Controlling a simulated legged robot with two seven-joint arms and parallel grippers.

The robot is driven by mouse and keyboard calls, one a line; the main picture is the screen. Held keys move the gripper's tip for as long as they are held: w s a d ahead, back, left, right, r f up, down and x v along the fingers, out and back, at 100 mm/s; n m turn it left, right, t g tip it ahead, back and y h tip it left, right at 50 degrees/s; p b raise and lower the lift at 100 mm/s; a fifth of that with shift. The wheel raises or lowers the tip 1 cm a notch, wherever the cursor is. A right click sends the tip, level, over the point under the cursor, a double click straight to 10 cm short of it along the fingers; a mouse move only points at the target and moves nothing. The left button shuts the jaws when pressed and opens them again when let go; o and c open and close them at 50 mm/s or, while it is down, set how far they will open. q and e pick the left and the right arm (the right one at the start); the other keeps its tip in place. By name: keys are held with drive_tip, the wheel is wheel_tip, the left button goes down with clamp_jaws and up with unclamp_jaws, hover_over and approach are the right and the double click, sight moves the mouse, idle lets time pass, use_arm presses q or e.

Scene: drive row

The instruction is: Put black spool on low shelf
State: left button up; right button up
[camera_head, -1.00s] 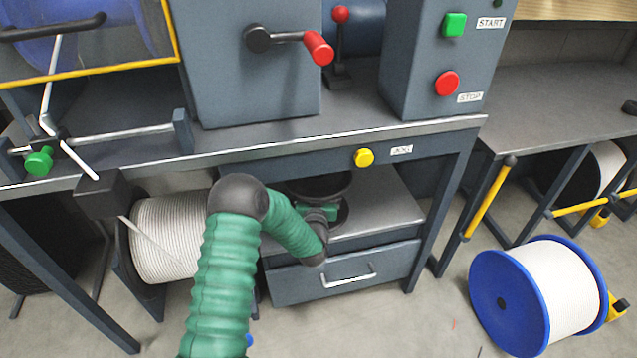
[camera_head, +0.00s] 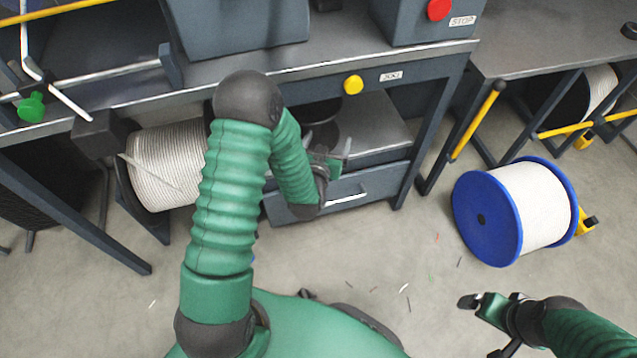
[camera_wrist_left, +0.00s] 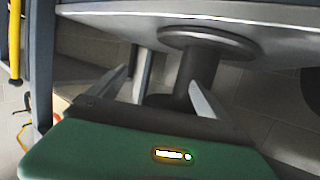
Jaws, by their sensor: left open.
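The black spool (camera_head: 320,133) stands upright at the low shelf (camera_head: 376,128) under the bench, partly hidden by my left arm. In the left wrist view, the black spool (camera_wrist_left: 200,72) shows a round flange and a narrower core; its near end is hidden by the gripper. My left gripper (camera_head: 332,158) is open beside the spool. In the left wrist view its fingers (camera_wrist_left: 162,95) are apart, and the right finger overlaps the core; I cannot tell whether they touch. My right gripper (camera_head: 482,325) is at the lower right, away from the spool; its jaw opening is unclear.
A drawer (camera_head: 340,190) is below the shelf. A blue-flanged spool of white cable (camera_head: 538,205) lies on the floor at right. A large cable reel (camera_head: 165,165) is left of the shelf. A yellow bar (camera_head: 475,120) leans by the bench leg. Front floor is mostly clear.

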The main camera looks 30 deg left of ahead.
use_arm(q)
drive_tip(key=s+d+m+g+h, duration=0.3)
drive_tip(key=s+d+g+h, duration=0.1)
drive_tip(key=d, duration=0.4)
drive_tip(key=s+d+r+g, duration=0.1)
drive_tip(key=s+d+g, duration=0.1)
drive_tip(key=s, duration=0.7)
drive_tip(key=s+d+r+m+g+h, duration=0.1)
drive_tip(key=s+d+g, duration=0.1)
drive_tip(key=s+g, duration=0.3)
drive_tip(key=s, duration=0.4)
drive_tip(key=shift+d+r, duration=0.35)
drive_tip(key=shift+d, duration=0.05)
